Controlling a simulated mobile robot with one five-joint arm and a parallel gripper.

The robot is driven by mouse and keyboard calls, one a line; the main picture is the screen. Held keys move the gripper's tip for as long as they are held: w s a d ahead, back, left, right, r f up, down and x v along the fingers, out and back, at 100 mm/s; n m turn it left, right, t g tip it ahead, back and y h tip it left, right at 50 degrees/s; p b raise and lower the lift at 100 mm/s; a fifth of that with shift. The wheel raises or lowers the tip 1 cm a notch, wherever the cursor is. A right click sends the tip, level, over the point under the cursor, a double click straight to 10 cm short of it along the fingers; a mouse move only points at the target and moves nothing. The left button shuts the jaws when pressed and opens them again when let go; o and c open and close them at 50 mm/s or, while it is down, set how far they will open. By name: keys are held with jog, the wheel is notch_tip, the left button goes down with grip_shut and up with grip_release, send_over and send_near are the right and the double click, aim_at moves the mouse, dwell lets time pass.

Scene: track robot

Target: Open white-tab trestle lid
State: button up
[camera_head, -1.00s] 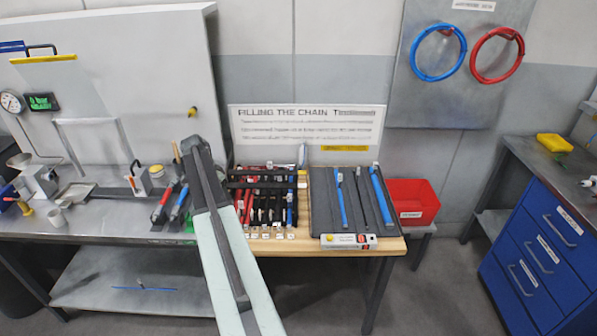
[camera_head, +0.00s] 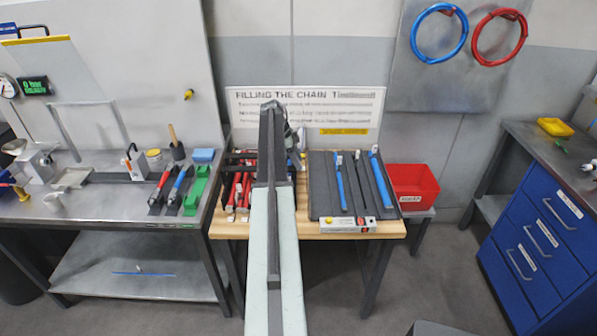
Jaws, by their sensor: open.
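I cannot pick out a lid with a white tab for certain. The wood-topped table (camera_head: 312,230) stands in the middle. A dark tray (camera_head: 329,190) on its right half holds blue and black rods with small white tabs at their upper ends. A rack of red and dark tools (camera_head: 238,187) on its left half is largely hidden by my arm. My arm reaches forward over that rack, and its far end stands in front of the sign. The jaws of my gripper are hidden behind the arm, so I see no contact with anything.
A light control strip (camera_head: 347,224) lies along the table's front right edge. A red bin (camera_head: 414,187) stands right of it. A metal bench (camera_head: 110,211) with tools is at left, a blue drawer cabinet (camera_head: 535,235) at right. The sign (camera_head: 345,108) stands behind the table.

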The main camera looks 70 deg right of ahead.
jog(key=shift+b+x, duration=0.3)
jog(key=shift+x, duration=0.65)
jog(key=shift+r, duration=0.1)
grip_shut()
jog(key=shift+w, duration=0.1)
dwell(0.4)
